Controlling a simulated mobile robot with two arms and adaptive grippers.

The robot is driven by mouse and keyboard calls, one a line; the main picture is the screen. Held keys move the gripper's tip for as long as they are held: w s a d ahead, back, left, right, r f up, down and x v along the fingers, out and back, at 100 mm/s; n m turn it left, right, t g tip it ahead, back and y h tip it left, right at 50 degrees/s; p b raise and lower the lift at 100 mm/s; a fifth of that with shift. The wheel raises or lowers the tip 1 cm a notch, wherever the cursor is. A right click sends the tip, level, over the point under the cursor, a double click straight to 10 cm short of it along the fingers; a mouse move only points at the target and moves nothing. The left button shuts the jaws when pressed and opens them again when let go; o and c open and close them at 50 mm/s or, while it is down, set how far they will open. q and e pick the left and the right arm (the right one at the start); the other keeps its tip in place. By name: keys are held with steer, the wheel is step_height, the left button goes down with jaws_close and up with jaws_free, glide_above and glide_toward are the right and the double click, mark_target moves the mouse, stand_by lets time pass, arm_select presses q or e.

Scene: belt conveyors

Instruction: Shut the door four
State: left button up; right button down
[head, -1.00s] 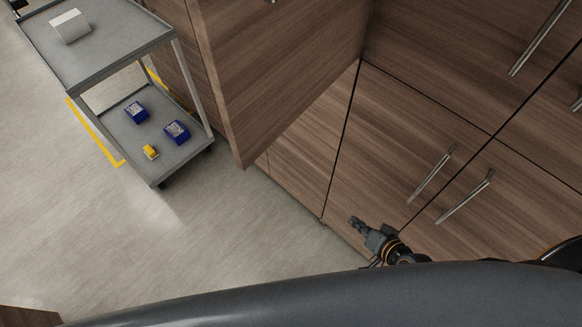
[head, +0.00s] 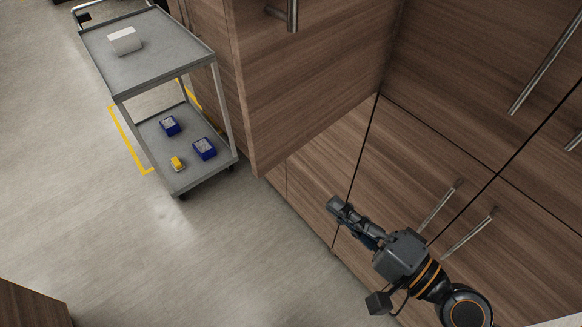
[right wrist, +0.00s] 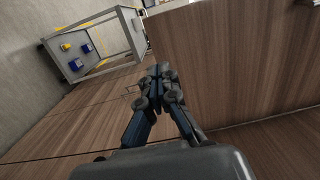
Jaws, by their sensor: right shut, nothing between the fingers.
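An open wooden cabinet door (head: 300,85) stands out from the cabinet front in the upper middle of the head view. A metal handle (head: 291,14) shows on it at the top. The door also fills the upper right of the right wrist view (right wrist: 230,60). My right gripper (head: 335,203) is shut and empty, in front of the lower cabinet fronts, below and right of the open door's lower corner. In the right wrist view its closed fingers (right wrist: 160,72) point toward the door's near edge; I cannot tell whether they touch it. My left gripper is not in view.
A grey two-shelf cart (head: 150,75) stands left of the door, with a white box (head: 125,40) on top and blue boxes (head: 204,148) below. Closed doors with bar handles (head: 468,233) are on the right. The floor (head: 190,245) is clear.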

steer(key=w, duration=0.1)
steer(key=p, duration=0.1)
glide_toward(280, 159)
steer(key=x, duration=0.5)
steer(key=shift+w+a+r, duration=0.1)
steer(key=shift+a+r, duration=0.15)
steer(key=shift+w+a+f, duration=0.2)
steer(key=shift+w+a, duration=0.3)
steer(key=shift+w, duration=0.1)
